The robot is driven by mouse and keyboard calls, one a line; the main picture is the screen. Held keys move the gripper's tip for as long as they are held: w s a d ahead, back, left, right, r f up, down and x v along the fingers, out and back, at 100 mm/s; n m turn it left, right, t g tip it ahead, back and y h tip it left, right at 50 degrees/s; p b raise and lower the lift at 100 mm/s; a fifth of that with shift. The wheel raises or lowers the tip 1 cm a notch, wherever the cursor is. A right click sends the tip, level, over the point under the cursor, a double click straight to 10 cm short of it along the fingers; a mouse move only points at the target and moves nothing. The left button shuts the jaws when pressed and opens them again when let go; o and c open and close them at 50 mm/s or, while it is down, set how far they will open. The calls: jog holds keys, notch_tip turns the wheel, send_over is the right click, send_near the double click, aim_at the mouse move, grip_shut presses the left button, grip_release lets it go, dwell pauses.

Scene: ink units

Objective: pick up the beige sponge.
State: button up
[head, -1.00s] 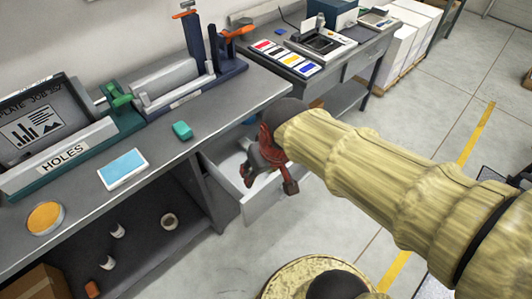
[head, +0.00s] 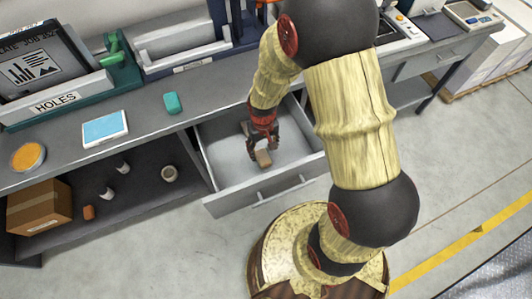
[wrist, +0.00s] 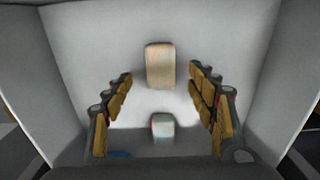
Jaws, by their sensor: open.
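The beige sponge (head: 263,158) lies on the floor of the open drawer (head: 217,160). In the wrist view the sponge (wrist: 160,66) is an upright beige block near the upper middle, at about the level of the fingertips. My gripper (head: 263,143) points down into the drawer, right by the sponge, and partly hides the drawer floor. In the wrist view my gripper (wrist: 161,80) is open, with one finger on each side of the sponge and clear gaps to both. I cannot tell how far above the sponge the fingertips are.
The drawer walls stand close around my gripper. A smaller pale block (wrist: 162,125) shows lower between the fingers; I cannot tell what it is. A teal block (head: 173,103) and a blue-topped pad (head: 106,129) lie on the workbench (head: 60,152) to the left.

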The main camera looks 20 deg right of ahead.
aim_at(263, 156)
jog(key=f+b, duration=0.1)
jog(key=f, duration=0.2)
jog(key=f+b, duration=0.2)
jog(key=f, duration=0.2)
jog(key=shift+w, duration=0.2)
jog(key=shift+r, duration=0.1)
jog(key=shift+c, duration=0.7)
jog(key=c, duration=0.9)
